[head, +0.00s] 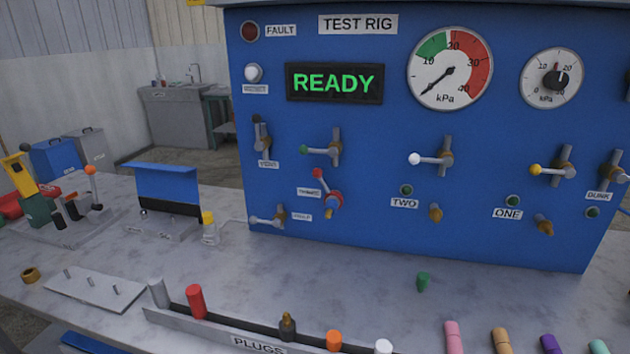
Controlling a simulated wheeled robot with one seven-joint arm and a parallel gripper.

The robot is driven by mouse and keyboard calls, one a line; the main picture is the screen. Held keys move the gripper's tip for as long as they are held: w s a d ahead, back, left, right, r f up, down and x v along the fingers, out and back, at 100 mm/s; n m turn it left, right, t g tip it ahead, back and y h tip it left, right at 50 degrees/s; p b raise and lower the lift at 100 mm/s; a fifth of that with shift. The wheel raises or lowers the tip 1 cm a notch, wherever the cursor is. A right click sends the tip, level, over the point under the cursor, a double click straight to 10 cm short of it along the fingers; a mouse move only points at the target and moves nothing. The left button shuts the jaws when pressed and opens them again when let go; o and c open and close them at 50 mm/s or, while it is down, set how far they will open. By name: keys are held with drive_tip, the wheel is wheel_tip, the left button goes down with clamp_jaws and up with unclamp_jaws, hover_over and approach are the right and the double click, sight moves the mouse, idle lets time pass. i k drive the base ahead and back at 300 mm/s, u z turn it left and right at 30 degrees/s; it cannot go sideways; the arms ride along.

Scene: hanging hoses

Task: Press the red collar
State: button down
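The red collar (328,201) sits on the lower left part of the blue test rig panel (370,240), around the base of a small brass port (327,214). Nothing stands in front of the collar. My gripper is not in view.
Levers with green (303,150), white (414,159) and yellow (535,169) knobs stick out of the panel. A plug rack (235,336) with several plugs stands on the bench in front. A green plug (423,281) stands alone nearer the panel.

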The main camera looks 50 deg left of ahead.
sight(316, 172)
drive_tip(key=u, duration=0.05)
drive_tip(key=k, duration=0.9)
drive_tip(key=u, duration=0.6)
drive_tip(key=i, duration=1)
drive_tip(key=z, duration=0.05)
